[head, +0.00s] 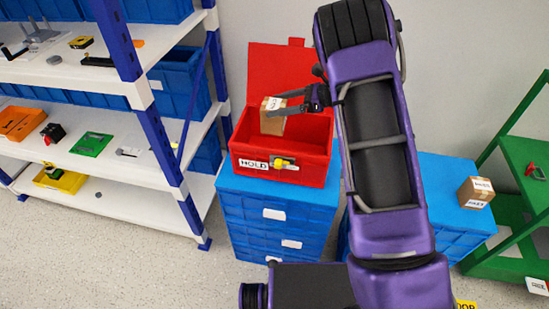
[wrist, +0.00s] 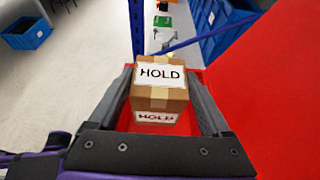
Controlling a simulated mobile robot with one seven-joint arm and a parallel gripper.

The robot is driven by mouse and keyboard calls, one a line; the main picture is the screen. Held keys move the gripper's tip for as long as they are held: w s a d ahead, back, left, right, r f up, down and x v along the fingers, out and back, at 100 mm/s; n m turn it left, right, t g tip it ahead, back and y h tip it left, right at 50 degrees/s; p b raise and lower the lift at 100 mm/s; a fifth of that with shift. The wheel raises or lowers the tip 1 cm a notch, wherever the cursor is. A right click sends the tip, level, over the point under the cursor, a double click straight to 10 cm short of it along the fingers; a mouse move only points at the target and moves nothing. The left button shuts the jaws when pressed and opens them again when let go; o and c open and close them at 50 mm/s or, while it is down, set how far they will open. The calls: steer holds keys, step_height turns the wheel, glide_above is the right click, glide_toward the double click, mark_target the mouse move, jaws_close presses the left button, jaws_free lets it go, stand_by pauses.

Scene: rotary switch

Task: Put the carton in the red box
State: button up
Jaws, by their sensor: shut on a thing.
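The carton (head: 272,122) is a small brown box with tape and a white label. In the wrist view the carton (wrist: 158,88) reads HOLD on two faces. My gripper (head: 292,100) is shut on it, with one finger on each side in the wrist view (wrist: 160,100). The red box (head: 305,172) has its lid raised at the back and a HOLD label on its front. The carton is over the left part of its opening; I cannot tell how far above the floor of the box it is.
The red box stands on stacked blue crates (head: 280,215). A second labelled carton (head: 475,192) sits on a blue crate at the right. A white shelf with blue posts (head: 165,140) stands left, holding several parts. A green rack (head: 520,190) stands far right.

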step_height(320, 180, down, 12)
steer(key=b, duration=0.1)
steer(key=shift+a, duration=0.2)
steer(key=shift+f+b, duration=0.4)
steer(key=shift+b, duration=0.2)
steer(key=shift+f, duration=0.15)
steer(key=o, duration=1.4)
